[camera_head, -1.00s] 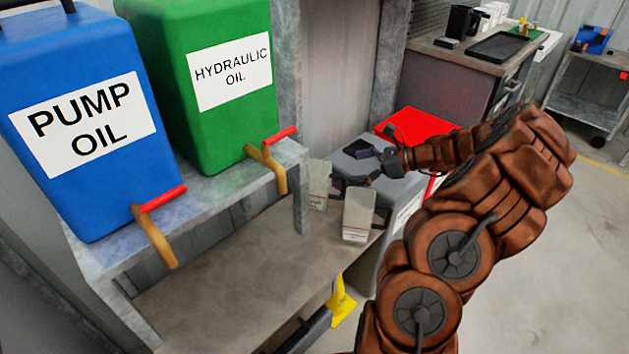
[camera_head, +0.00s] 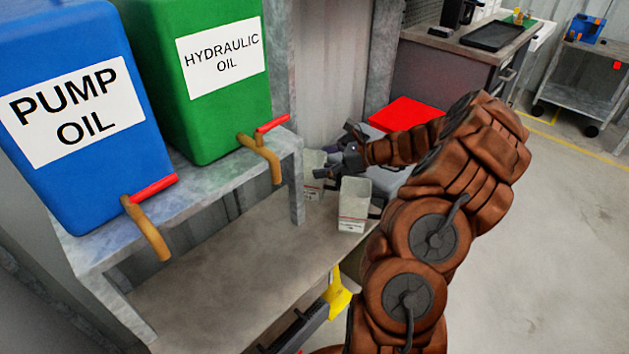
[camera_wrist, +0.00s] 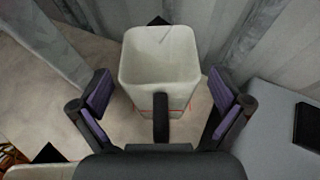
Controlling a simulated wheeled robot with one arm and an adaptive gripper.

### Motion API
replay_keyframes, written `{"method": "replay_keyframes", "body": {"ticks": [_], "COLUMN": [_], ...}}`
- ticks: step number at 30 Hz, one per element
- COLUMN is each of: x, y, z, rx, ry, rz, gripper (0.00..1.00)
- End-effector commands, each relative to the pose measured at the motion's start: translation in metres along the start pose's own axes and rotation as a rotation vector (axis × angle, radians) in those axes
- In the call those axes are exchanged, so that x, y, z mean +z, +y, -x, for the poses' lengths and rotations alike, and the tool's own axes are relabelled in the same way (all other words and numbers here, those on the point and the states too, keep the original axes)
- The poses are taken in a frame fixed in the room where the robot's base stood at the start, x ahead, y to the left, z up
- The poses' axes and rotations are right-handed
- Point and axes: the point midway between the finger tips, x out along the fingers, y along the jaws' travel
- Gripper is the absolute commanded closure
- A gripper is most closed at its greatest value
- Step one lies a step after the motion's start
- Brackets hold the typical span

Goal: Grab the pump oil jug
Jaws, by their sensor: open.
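Two pale, open-topped jugs stand on the lower shelf: a rear jug (camera_head: 313,177) and a front jug (camera_head: 353,205). Their small labels are too blurred to tell which is for pump oil. My gripper (camera_head: 338,152) is open above and behind the front jug, close to the rear one. In the wrist view, one jug (camera_wrist: 160,65) stands upright with its dark handle (camera_wrist: 161,118) toward me, centred between my open fingers (camera_wrist: 161,98). No finger visibly touches it. I cannot say for certain which jug this is.
Blue pump oil (camera_head: 70,110) and green hydraulic oil (camera_head: 215,75) tanks with red-handled taps stand on the upper shelf. The shelf's post (camera_head: 297,185) is close left of the jugs. A red-topped box (camera_head: 405,114) sits behind my arm. Floor at right is clear.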

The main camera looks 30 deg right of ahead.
Motion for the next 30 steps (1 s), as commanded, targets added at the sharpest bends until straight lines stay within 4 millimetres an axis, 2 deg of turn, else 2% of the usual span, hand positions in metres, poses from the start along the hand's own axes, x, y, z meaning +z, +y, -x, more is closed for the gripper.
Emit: {"method": "replay_keyframes", "body": {"ticks": [1, 4, 12, 30], "x": [-0.002, -0.002, 0.0, 0.0], "y": [0.001, 0.0, 0.0, 0.0], "z": [-0.009, -0.02, -0.024, -0.023], "rx": [0.003, 0.001, 0.0, 0.0], "ry": [0.001, 0.001, 0.0, 0.0], "rz": [0.0, -0.001, 0.0, 0.0], "gripper": [0.0, 0.0, 0.0, 0.62]}}
